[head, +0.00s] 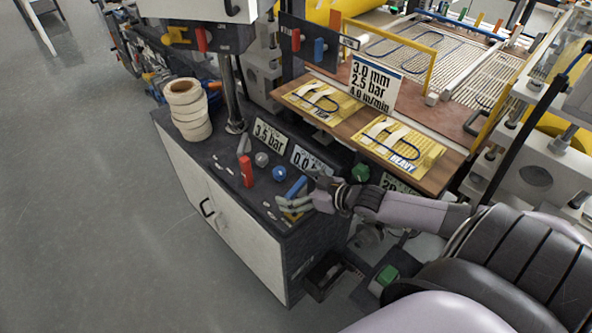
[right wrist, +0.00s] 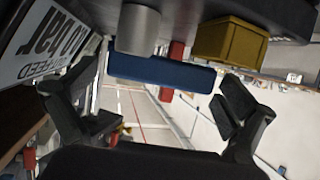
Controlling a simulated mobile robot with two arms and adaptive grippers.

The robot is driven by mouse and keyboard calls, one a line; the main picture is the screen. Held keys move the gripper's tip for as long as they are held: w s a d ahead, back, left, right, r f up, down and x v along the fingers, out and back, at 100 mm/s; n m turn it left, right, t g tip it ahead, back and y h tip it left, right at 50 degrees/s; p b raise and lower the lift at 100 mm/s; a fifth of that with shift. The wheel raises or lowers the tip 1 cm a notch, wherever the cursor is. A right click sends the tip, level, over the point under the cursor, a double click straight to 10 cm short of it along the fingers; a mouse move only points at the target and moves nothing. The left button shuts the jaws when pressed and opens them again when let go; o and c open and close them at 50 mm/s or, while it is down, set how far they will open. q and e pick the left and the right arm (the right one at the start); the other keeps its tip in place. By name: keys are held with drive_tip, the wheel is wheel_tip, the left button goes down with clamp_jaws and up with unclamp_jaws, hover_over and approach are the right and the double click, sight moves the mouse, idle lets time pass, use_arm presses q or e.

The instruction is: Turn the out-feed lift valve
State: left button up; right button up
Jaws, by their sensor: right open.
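A blue lever (head: 297,187) sits on the dark top of the control cabinet, near its right end. In the right wrist view the blue lever (right wrist: 160,75) lies crosswise on a grey cylindrical hub (right wrist: 138,30). I take it for the out-feed lift valve; the sign beside it ends in "FEED". My right gripper (head: 296,205) is at the lever in the head view. In the right wrist view my right gripper (right wrist: 165,105) is open, its fingers apart on either side of the lever. Contact with the lever cannot be told. My left gripper is not in view.
A red lever (head: 246,171), a blue knob (head: 262,159) and a grey knob (head: 280,173) stand close by. A yellow block (right wrist: 229,40) is beside the lever. Signs (head: 268,137) stand behind. Tape rolls (head: 188,110) are stacked at the cabinet's far end.

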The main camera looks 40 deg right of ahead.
drive_tip(key=v, duration=1.2)
idle(0.3)
